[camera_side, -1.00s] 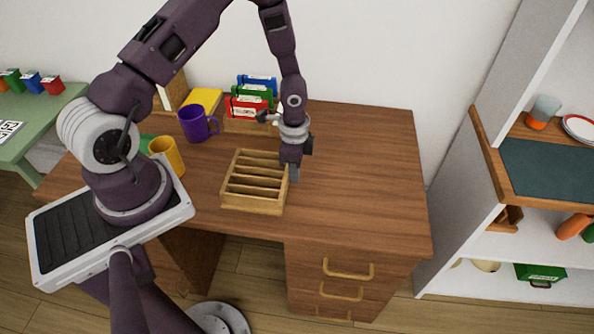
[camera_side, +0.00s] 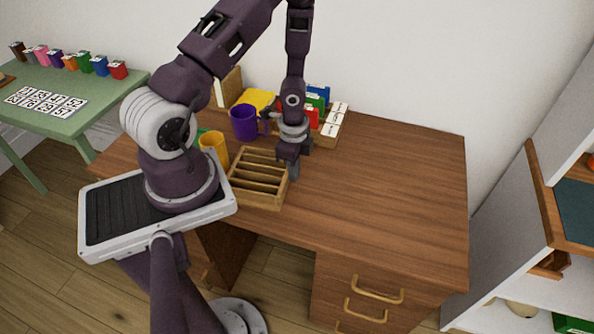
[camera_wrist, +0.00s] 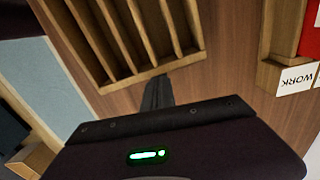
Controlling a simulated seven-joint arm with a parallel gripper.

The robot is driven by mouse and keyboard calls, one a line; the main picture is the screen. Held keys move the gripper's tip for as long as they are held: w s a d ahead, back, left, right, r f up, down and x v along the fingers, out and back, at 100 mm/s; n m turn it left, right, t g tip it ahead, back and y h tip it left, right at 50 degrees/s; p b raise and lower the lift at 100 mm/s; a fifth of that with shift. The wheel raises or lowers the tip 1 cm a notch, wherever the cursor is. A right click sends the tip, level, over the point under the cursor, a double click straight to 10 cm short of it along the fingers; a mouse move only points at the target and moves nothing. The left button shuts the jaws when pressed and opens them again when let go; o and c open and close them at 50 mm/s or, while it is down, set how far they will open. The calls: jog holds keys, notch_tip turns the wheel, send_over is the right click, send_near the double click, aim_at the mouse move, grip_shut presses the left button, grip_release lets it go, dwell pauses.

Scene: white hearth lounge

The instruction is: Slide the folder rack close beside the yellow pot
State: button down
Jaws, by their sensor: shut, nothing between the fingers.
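The folder rack (camera_side: 262,203), an empty wooden tray with several slots, lies on the brown desk. The yellow pot (camera_side: 214,148) stands just left of its back left corner, with a small gap between them. My gripper (camera_side: 294,172) is shut and empty, low at the rack's right side. In the wrist view my shut fingertips (camera_wrist: 157,93) are close against the rack's side wall (camera_wrist: 150,73); I cannot tell whether they touch. The pot is not visible in the wrist view.
A purple mug (camera_side: 244,122) stands behind the rack. Coloured binders (camera_side: 318,97) and a wooden card box (camera_side: 335,125) are at the back, behind my gripper. A yellow item (camera_side: 255,98) lies at the back. The desk's right half (camera_side: 400,180) is clear.

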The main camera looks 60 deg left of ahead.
jog(key=w+d, duration=0.3)
jog(key=shift+r, duration=0.25)
notch_tip(320, 180, up, 25)
jog(key=s+d+n+t+y, duration=0.2)
jog(key=n+y, duration=0.1)
jog(key=n, duration=0.1)
jog(key=s+d+r+n+t+h, duration=0.3)
jog(key=s+d+r+n, duration=0.2)
jog(key=s+d+r, duration=0.4)
jog(key=s+r, duration=0.1)
jog(key=s, duration=0.2)
jog(key=shift+s+d+r+t, duration=0.15)
jog(key=shift+d+r+t, duration=0.15)
jog(key=shift+d+r, duration=0.1)
